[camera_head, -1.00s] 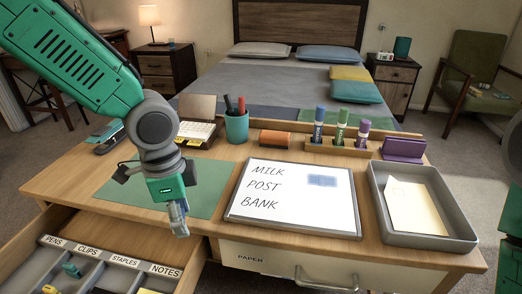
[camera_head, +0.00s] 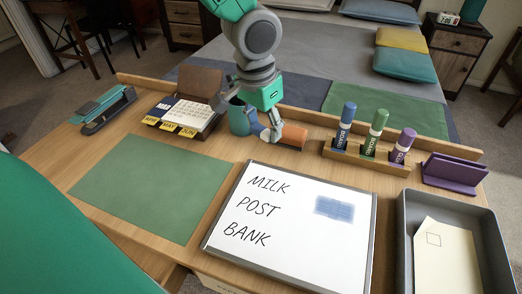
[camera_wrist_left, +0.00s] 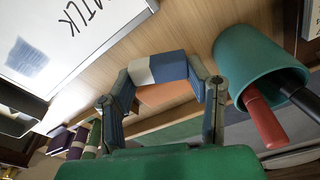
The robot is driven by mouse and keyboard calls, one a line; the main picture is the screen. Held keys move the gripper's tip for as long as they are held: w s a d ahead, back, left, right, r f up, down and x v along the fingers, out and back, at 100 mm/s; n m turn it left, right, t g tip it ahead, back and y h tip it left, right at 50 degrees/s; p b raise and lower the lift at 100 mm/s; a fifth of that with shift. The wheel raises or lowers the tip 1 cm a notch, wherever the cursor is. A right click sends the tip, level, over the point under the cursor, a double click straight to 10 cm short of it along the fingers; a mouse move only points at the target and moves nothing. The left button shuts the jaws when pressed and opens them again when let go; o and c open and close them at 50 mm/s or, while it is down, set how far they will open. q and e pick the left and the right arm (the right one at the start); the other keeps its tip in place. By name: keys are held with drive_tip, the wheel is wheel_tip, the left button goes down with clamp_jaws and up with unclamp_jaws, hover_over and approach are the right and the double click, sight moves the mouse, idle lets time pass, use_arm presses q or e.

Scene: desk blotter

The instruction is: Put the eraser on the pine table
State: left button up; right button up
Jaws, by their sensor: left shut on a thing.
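My left gripper (camera_head: 268,136) is low over the back of the desk, by the teal pen cup (camera_head: 240,118). In the left wrist view it is shut on a small block with a blue sleeve and a white end, the eraser (camera_wrist_left: 168,67). The wooden top of the pine table (camera_head: 140,140) spreads below and around it. I cannot tell whether the eraser touches the wood. An orange block (camera_head: 292,136) lies just right of the gripper and shows behind the held eraser in the wrist view. My right gripper is not in view.
A whiteboard (camera_head: 290,225) and a green mat (camera_head: 150,185) lie in front. A marker rack (camera_head: 365,158), purple stand (camera_head: 455,172) and grey tray (camera_head: 403,235) are to the right. A stapler (camera_head: 105,108) and a small calendar-like stand (camera_head: 185,112) are to the left.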

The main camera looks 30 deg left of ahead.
sight(263, 155)
use_arm(q)
wheel_tip(263, 155, down, 3)
drive_tip(key=shift+f+b, duration=0.2)
drive_tip(key=shift+b, duration=0.25)
drive_tip(key=f, duration=0.1)
drive_tip(key=f+b, duration=0.1)
drive_tip(key=f, duration=0.1)
drive_tip(key=shift+a+f, duration=0.3)
drive_tip(key=shift+f, duration=0.1)
drive_tip(key=shift+d+r, duration=0.1)
drive_tip(key=shift+d+f, duration=0.1)
drive_tip(key=shift+f, duration=0.1)
drive_tip(key=o, duration=0.9)
drive_tip(key=shift+s, duration=0.1)
drive_tip(key=shift+c, duration=0.2)
